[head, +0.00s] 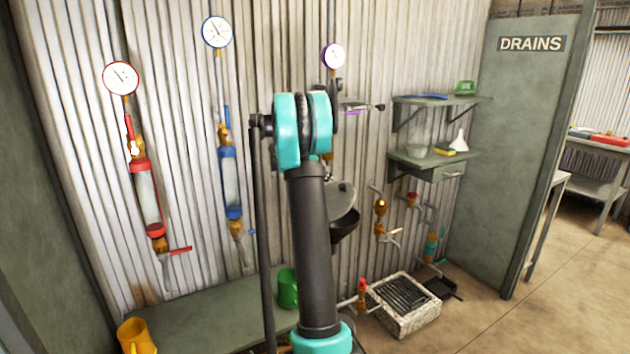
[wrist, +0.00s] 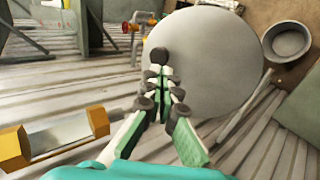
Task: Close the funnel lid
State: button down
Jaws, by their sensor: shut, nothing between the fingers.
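In the head view the funnel (head: 345,230) is a dark bowl on the corrugated wall, partly hidden by my arm. Its grey round lid (head: 341,199) stands raised above the bowl, so the funnel is open. In the wrist view the lid (wrist: 213,62) is a large pale grey disc filling the upper middle. My gripper (wrist: 161,76) is shut and empty, its dark fingertips overlapping the disc's left part in the picture. I cannot tell whether they touch it.
A sight tube with brass ends (wrist: 60,132) lies close on the left in the wrist view. Pipes with valves (head: 381,207) and a stone drain box (head: 405,305) are to the right of the funnel. Shelves (head: 430,163) hang further right. A green bench (head: 205,325) stands below.

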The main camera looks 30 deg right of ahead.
aim_at(348, 190)
jog(key=d+f+y, duration=0.1)
jog(key=d+y, duration=0.1)
jog(key=d, duration=0.1)
jog(key=d+f+y, duration=0.1)
jog(key=d+f, duration=0.1)
jog(key=d, duration=0.1)
jog(key=d+f+y, duration=0.2)
jog(key=d, duration=0.1)
jog(key=shift+w+y, duration=0.1)
jog(key=shift+y, duration=0.2)
jog(key=d+f+y, duration=0.4)
jog(key=f, duration=0.3)
jog(key=shift+d+f, duration=0.35)
jog(key=shift+f, duration=0.05)
jog(key=shift+w, duration=0.1)
jog(key=shift+r, duration=0.1)
